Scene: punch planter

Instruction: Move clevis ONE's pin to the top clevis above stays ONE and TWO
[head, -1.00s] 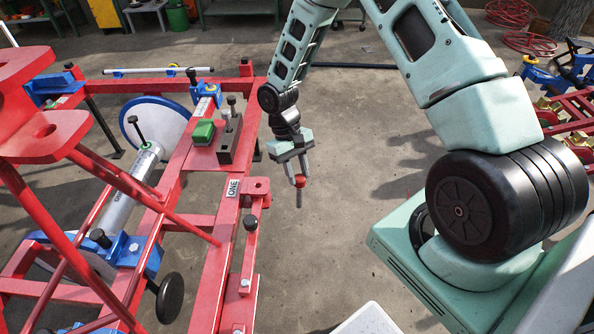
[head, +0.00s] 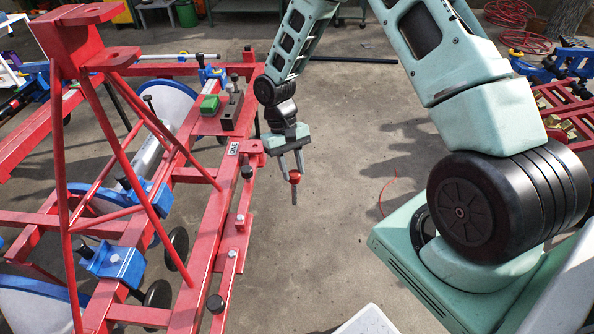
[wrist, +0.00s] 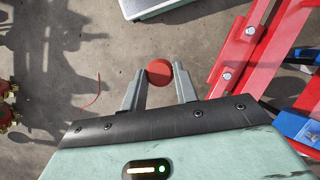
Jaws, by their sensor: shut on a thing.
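My gripper (head: 294,174) is shut on the clevis pin, which has a red head (head: 295,177) and a grey shank pointing straight down (head: 294,195). In the wrist view the pin's round red head (wrist: 159,72) sits between the two fingertips. The pin hangs in free air just right of the red frame. Clevis ONE (head: 252,147) is a red bracket beside the label ONE on the frame's right rail. The top clevis (head: 100,57), two red plates with holes, stands at upper left above the slanting red stays (head: 160,125).
The red planter frame (head: 205,235) with blue brackets and wheels fills the left side. A green box (head: 210,105) and a dark block (head: 233,110) rest on it. Bare floor (head: 330,240) lies right of the frame. Another red machine (head: 570,115) stands at far right.

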